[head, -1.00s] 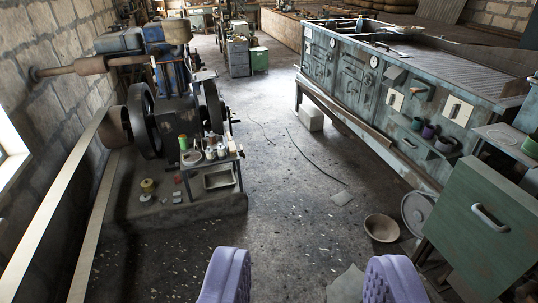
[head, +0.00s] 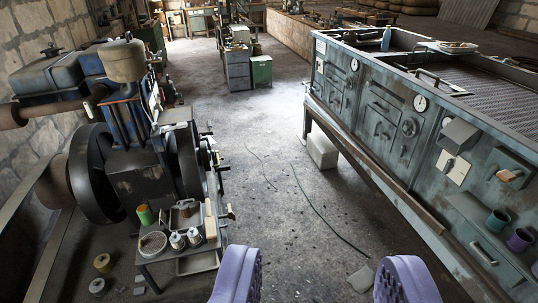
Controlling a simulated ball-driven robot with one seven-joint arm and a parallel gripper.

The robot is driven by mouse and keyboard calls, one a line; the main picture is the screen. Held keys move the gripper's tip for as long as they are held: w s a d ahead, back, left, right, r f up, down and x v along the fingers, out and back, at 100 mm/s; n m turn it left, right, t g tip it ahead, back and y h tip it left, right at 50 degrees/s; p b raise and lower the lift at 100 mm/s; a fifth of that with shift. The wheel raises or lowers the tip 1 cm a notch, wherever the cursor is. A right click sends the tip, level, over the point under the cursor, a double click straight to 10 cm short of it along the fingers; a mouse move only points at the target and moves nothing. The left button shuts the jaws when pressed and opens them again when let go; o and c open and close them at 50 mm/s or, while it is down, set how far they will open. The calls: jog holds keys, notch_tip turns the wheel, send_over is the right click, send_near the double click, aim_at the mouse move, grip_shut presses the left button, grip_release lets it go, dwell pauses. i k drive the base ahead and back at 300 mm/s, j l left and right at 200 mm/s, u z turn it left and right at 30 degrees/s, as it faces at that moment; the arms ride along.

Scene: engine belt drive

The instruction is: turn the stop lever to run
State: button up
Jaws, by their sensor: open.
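The engine (head: 140,185) stands at the left in the head view, with dark flywheels, a blue tank and a brown pot on top. Small parts stick out on its right side near the right flywheel. I cannot tell which of them is the stop lever, or how it is set. My gripper (head: 320,276) is open and empty at the bottom of the view, its two purple fingers wide apart. It is to the right of the engine and apart from it.
A long grey-green range (head: 395,120) fills the right side. A white block (head: 322,152) and thin cables lie on the floor. The middle aisle is mostly clear.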

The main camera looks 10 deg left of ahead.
aim_at(160, 94)
jog(key=i+l+u, duration=0.15)
jog(key=i+u, duration=0.25)
jog(key=i, duration=0.3)
jog(key=i+l+u, duration=0.4)
jog(key=i, duration=0.3)
jog(key=i+l+u, duration=0.4)
jog(key=i+l, duration=0.15)
jog(key=i+l+u, duration=0.1)
jog(key=i+l, duration=1.5)
jog(key=i+l+u, duration=0.15)
jog(key=i+l, duration=0.6)
jog(key=l, duration=0.2)
